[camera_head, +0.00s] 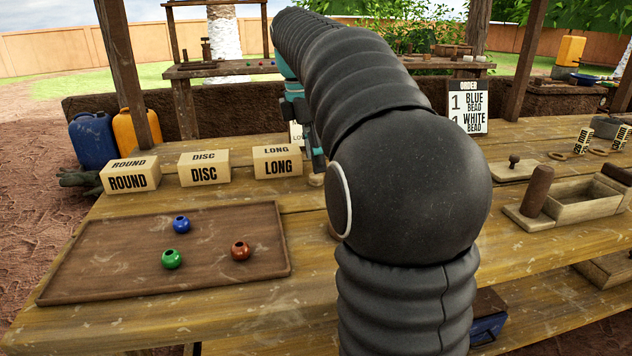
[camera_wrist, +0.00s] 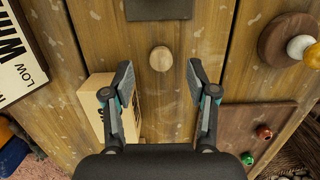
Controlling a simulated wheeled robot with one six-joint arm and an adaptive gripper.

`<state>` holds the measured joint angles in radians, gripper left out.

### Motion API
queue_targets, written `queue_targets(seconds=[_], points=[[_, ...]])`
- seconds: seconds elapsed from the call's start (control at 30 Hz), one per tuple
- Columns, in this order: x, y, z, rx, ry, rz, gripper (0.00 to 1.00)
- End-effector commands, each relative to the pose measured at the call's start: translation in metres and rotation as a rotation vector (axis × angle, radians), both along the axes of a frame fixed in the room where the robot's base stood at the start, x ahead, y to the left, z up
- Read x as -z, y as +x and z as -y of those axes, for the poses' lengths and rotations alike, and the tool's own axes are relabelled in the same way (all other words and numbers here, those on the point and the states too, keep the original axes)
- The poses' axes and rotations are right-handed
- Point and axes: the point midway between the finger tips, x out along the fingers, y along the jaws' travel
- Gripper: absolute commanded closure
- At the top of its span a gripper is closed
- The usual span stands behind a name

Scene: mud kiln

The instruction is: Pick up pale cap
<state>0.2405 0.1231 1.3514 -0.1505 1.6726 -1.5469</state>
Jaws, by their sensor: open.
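The pale cap (camera_wrist: 161,58) is a small round disc of light wood on the plank table, seen from above in the wrist view. My gripper (camera_wrist: 160,78) is open and empty, with one finger on each side of the picture and the cap centred just beyond the fingertips. The gap in height between fingertips and cap is hard to judge. In the head view my gripper (camera_head: 316,158) points down behind my arm, and a pale edge of the cap (camera_head: 316,180) shows just under it. My arm hides the surroundings there.
The LONG box (camera_head: 277,161) stands close left of my gripper, beside DISC (camera_head: 204,168) and ROUND (camera_head: 130,174) boxes. A brown tray (camera_head: 110,270) holds blue, green and red-brown beads. In the wrist view a dark round stand (camera_wrist: 276,42) with yellow and white beads is at right.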

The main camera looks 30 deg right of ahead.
Motion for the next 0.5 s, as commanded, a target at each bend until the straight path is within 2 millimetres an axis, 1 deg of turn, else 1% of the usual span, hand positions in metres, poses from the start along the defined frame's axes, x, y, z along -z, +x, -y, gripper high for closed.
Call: queue_targets(seconds=[0.03, 0.2, 0.3, 0.5], points=[[0.010, 0.000, -0.003, -0.001, 0.000, -0.001, 0.42], [0.030, -0.001, -0.001, 0.001, 0.000, 0.000, 0.42], [0.035, -0.001, -0.001, 0.001, 0.000, 0.001, 0.42], [0.035, -0.001, 0.000, 0.001, 0.000, 0.001, 0.42]])
